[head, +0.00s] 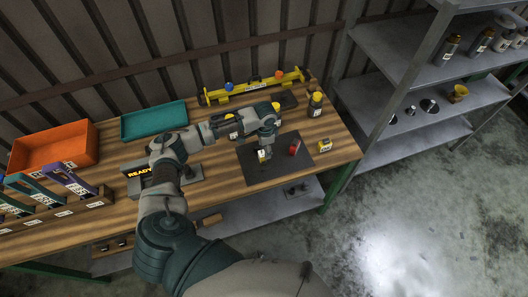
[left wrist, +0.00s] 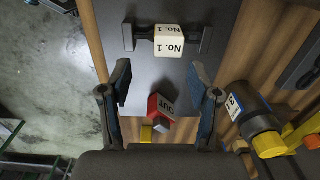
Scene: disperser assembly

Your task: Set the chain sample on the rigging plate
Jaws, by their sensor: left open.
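A dark flat plate (head: 252,178) lies on the wooden bench; I take it for the rigging plate. A white block marked "No. 1" (left wrist: 168,42), with dark pieces on both sides, is on it; it also shows in the head view (head: 264,156). A red block (left wrist: 160,108) with white lettering lies on the plate too, and in the head view (head: 294,148) it is right of the white block. I cannot tell which piece is the chain sample. My left gripper (left wrist: 162,95) is open and empty above the plate, its fingers either side of the red block in view. My right gripper is not in view.
A yellow beam (head: 255,87) lies along the back. A teal tray (head: 153,121) and orange bin (head: 55,149) stand left. A small yellow block (head: 324,145) sits near the right edge. A metal shelf (head: 430,115) is beyond.

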